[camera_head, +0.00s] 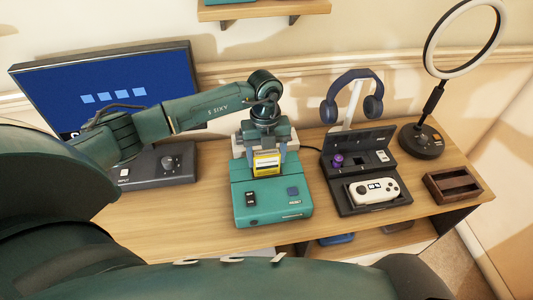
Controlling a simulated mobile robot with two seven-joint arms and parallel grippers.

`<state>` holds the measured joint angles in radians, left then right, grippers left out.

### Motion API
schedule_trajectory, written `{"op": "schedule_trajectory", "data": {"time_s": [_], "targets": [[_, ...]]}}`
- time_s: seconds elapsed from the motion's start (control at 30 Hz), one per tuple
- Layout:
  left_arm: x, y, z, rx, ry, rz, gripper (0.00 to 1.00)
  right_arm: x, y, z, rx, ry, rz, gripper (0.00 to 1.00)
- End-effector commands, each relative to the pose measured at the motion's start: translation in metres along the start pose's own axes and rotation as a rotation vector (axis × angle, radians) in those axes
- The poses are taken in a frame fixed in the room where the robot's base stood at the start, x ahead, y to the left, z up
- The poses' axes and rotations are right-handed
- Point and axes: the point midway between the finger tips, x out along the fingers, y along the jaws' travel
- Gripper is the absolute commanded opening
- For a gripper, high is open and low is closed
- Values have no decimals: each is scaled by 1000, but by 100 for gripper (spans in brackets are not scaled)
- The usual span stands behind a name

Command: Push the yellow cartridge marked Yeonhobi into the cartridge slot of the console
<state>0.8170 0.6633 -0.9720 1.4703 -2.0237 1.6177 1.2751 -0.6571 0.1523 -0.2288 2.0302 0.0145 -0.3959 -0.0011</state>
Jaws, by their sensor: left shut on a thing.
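The yellow cartridge (267,165) is upright at the top of the teal console (270,200). Its label is too small to read. My left gripper (267,152) comes down from above and is shut on the cartridge, with a finger on either side. The cartridge's lower edge meets the console's upper surface around the slot. The slot itself is hidden, and I cannot tell how deep the cartridge sits. My right gripper is not in view.
A monitor (75,82) and a dark grey device (160,170) stand to the left. To the right are an open black case (372,150) with a white controller (372,190), headphones (350,90) on a stand, a ring lamp (425,140) and a wooden tray (453,185). A shelf (265,10) hangs above.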

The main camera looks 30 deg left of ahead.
Motion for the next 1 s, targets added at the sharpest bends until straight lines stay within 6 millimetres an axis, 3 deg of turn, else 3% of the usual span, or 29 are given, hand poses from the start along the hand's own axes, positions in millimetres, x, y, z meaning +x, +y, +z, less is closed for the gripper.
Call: {"op": "schedule_trajectory", "data": {"time_s": [0.77, 0.8, 1.0], "targets": [[20, 0, 2, 0, 0, 0, 39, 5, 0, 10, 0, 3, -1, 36], [19, 0, 2, 0, 0, 0, 66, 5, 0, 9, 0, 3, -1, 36], [19, 0, 2, 0, 0, 0, 83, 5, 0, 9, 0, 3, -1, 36]]}}
